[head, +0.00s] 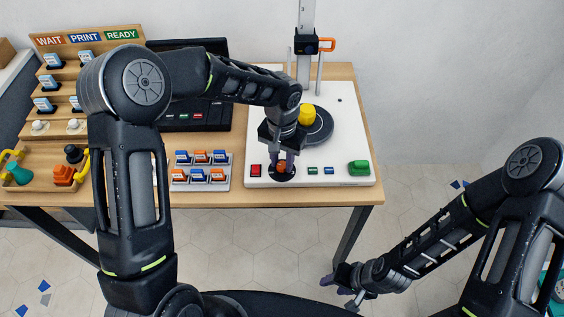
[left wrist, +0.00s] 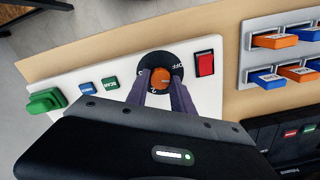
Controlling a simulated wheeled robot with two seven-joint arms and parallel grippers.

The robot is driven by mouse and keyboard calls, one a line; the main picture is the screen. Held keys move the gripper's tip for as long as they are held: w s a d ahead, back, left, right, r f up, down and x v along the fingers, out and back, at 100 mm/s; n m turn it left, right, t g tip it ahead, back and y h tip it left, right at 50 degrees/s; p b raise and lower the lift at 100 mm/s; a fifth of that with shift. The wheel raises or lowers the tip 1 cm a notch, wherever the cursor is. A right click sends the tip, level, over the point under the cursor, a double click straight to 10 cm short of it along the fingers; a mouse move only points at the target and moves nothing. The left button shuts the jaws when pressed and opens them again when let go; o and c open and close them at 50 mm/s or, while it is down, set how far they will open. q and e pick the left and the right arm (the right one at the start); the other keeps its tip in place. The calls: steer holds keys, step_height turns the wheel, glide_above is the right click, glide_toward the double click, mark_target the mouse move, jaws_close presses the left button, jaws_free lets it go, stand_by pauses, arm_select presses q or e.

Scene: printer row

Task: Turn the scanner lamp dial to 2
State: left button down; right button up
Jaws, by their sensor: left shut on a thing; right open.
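The scanner lamp dial is a black round plate with an orange knob (left wrist: 161,76), and the plate's rim (left wrist: 178,62) carries white markings including OFF. In the head view the dial plate (head: 285,177) is at the front left of the white scanner base (head: 330,178). My left gripper (head: 284,166) is over the dial and shut on the orange knob; its two fingers (left wrist: 162,80) sit on either side of it in the left wrist view. The number the knob points to cannot be read. My right gripper (head: 343,284) is open and empty, low in front of the table.
A red switch (head: 256,170) is left of the dial; small green (head: 312,171) and blue (head: 329,171) buttons and a larger green button (head: 359,167) are right. A yellow object (head: 307,114) stands on the round black platform. A tray of blue and orange blocks (head: 201,185) lies left.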

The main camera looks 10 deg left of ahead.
arm_select(q)
steer(key=m, duration=0.5)
steer(key=shift+m+b, duration=0.3)
steer(key=shift+b, duration=0.1)
steer(key=m, duration=0.5)
steer(key=shift+m, duration=0.3)
steer(key=m, duration=0.5)
steer(key=shift+r+p, duration=0.1)
steer(key=shift+p, duration=0.25)
steer(key=m+p, duration=0.1)
steer(key=m, duration=0.4)
steer(key=shift+m, duration=0.3)
steer(key=c, duration=1.1)
jaws_free()
steer(key=shift+s, duration=0.1)
